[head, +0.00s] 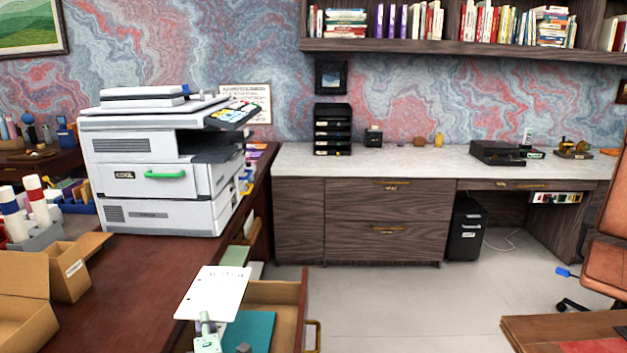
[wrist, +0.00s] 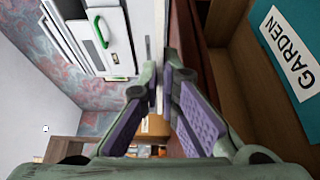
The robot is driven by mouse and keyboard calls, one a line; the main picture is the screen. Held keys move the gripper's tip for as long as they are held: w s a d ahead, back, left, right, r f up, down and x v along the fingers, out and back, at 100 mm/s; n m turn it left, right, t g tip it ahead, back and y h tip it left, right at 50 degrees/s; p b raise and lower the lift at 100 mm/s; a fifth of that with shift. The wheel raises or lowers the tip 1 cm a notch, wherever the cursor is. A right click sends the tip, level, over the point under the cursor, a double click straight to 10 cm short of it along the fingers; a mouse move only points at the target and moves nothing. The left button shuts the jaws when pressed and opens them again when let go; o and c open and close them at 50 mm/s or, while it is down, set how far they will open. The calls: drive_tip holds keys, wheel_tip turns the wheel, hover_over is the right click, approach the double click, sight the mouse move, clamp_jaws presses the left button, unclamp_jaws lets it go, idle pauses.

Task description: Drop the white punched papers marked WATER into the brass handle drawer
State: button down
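The white punched papers (head: 213,290) stand out from my gripper (head: 206,322), tilted, over the left edge of the open drawer. In the wrist view they show almost edge-on as a thin pale strip (wrist: 160,38) between the fingertips (wrist: 164,78), which are closed on them. No WATER mark can be read from here. The drawer (head: 289,291) is pulled out of the dark red desk. Its brass handle (head: 315,336) is on its right front. A teal sheet or folder (head: 250,329) lies inside; the wrist view shows it with a GARDEN label (wrist: 287,52).
A white printer (head: 160,170) stands on the desk (head: 150,270) behind the papers. Open cardboard boxes (head: 72,268) sit at left. Pale green and white items (head: 236,255) lie just beyond the drawer. The floor (head: 380,300) right of the drawer is clear.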

wheel_tip(320, 180, down, 4)
drive_tip(key=shift+r+b, duration=0.15)
drive_tip(key=shift+b, duration=1.05)
drive_tip(key=c, duration=1.7)
unclamp_jaws()
drive_tip(key=v, duration=1.2)
